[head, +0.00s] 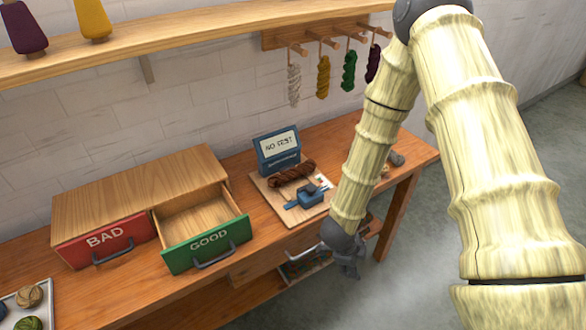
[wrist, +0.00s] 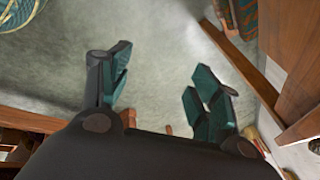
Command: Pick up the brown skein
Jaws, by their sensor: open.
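The brown skein (head: 292,174) lies across the wooden board of a small testing device (head: 277,150) on the bench, just below its screen, which reads "NO TEST". My gripper (head: 350,267) is at the front edge of the bench, lower and to the right of the skein, and apart from it. In the wrist view my gripper (wrist: 160,95) shows its two teal-padded fingers spread wide with nothing between them. The floor shows past the fingers there. The brown skein is not seen in the wrist view.
A red BAD drawer (head: 104,239) is shut; the green GOOD drawer (head: 207,243) is pulled out and looks empty. Several skeins hang from a peg rack (head: 320,38) above. A tray of wool balls (head: 29,301) is at lower left. A blue clamp (head: 310,194) sits before the skein.

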